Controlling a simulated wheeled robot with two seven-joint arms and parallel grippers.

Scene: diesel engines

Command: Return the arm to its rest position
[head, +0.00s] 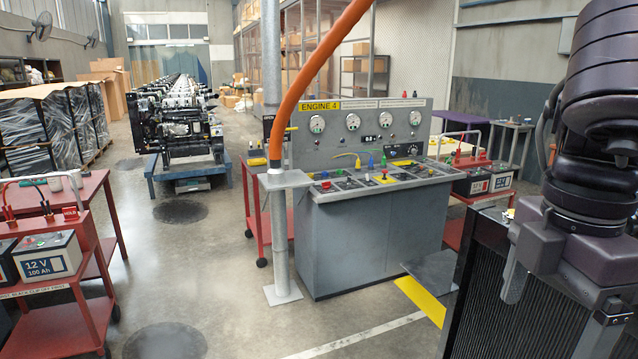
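My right arm comes down along the right edge of the head view, dark purple-grey. Its gripper (548,285) hangs at the lower right, in front of a black radiator-like unit with a finned face (525,325). One grey finger shows at the gripper's left side, pointing down. I see no object in the gripper. My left arm and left gripper are not in view.
A grey control console (375,235) marked ENGINE 4 stands in the middle, beside a grey post (278,240) and an orange hose (315,65). Red battery carts (60,315) stand left, another (480,165) right. Engines (180,125) line up behind. The floor centre-left is clear.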

